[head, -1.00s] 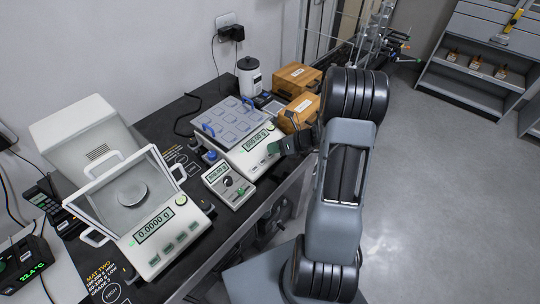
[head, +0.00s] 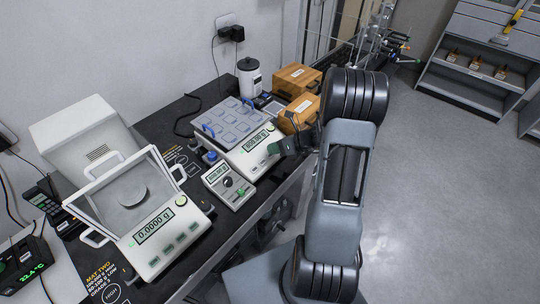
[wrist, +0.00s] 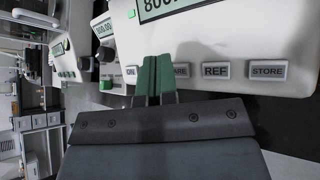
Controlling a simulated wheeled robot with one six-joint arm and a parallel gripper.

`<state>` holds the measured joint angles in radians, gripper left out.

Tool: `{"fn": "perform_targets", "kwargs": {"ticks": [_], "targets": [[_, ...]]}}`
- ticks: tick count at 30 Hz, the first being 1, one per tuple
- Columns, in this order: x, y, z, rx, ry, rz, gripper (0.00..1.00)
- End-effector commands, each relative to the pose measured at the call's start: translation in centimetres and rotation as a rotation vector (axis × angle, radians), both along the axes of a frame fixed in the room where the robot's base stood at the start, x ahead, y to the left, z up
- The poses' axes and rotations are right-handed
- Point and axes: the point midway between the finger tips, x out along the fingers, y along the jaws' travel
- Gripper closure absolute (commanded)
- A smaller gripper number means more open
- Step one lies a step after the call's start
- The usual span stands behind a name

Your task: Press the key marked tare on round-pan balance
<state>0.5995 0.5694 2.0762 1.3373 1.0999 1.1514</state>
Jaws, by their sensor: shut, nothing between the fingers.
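The balance with a visible round pan (head: 131,192) is the white one (head: 190,244) at left in the head view. Its tilted glass frame is around the pan, and its display reads 0.0000 g. My gripper (head: 273,148) is not at it but at the front of another white balance (head: 245,162), whose pan is hidden under a blue-grey tray (head: 228,118). In the wrist view my shut green fingers (wrist: 151,62) are before this balance's key row, partly covering a key ending in ARE (wrist: 180,70). REF (wrist: 216,70) and STORE (wrist: 267,71) are to its right. Contact cannot be told.
A small white unit (head: 242,194) with a knob stands between the balances. Wooden boxes (head: 297,78) and a white jar (head: 249,77) stand behind the tray. The floor right of the table is clear.

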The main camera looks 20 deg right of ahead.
Motion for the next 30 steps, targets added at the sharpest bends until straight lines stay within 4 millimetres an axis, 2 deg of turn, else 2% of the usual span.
{"fn": "perform_targets", "kwargs": {"ticks": [19, 30], "targets": [[0.01, 0.01, -0.02, 0.0, 0.0, 0.0, 1.0], [0.28, 0.13, -0.85, -0.001, 0.001, 0.0, 1.0]]}}
